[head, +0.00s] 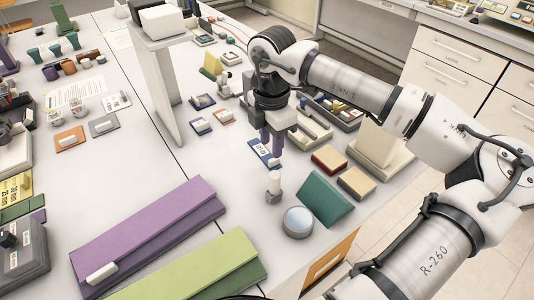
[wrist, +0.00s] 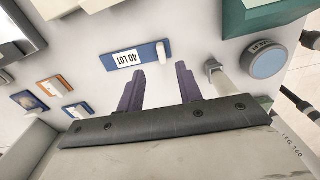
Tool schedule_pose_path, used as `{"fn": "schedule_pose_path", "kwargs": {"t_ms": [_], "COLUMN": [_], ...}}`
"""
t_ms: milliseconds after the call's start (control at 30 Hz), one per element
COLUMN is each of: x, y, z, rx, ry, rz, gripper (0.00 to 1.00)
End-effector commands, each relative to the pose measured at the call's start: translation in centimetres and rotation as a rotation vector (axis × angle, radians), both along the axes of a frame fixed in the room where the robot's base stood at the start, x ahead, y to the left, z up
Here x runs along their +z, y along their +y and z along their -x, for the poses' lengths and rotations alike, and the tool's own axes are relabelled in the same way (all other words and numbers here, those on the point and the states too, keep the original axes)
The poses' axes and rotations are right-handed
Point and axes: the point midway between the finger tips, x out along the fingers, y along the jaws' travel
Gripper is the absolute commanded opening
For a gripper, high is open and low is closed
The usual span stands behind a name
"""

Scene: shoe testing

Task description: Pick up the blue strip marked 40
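The blue strip (wrist: 112,62) bears a white label reading "40 LOT" and a small white upright tab (wrist: 163,52) near one end. In the head view the strip (head: 258,148) lies on the white table beneath my gripper, partly hidden by the fingers. My gripper (wrist: 160,70) is open, with its two purple fingers apart and nothing seen between them. In the wrist view the tab shows just beyond the fingertips, roughly in line with the gap. In the head view my gripper (head: 271,147) points down close over the strip; whether it touches cannot be told.
A white-topped grey post (head: 274,185), a round blue-topped puck (head: 298,222) and a green wedge (head: 325,199) stand close by. Red (head: 329,159) and tan (head: 356,183) blocks lie to the right. Small blue (head: 200,126) and orange (head: 223,115) plates lie behind.

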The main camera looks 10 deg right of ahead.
Motion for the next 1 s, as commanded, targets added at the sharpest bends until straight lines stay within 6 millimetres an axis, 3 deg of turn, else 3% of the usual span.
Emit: {"fn": "schedule_pose_path", "kwargs": {"t_ms": [300, 567, 867, 1000], "x": [-4.1, -4.7, -4.6, -4.6], "y": [0.3, 0.3, 0.3, 0.3], "z": [0.6, 0.6, 0.6, 0.6], "rx": [0.001, 0.001, 0.001, 0.001], "ry": [0.002, -0.001, 0.000, 0.000], "rz": [-0.003, -0.001, -0.001, -0.001], "gripper": [0.35, 0.35, 0.00, 0.00]}}
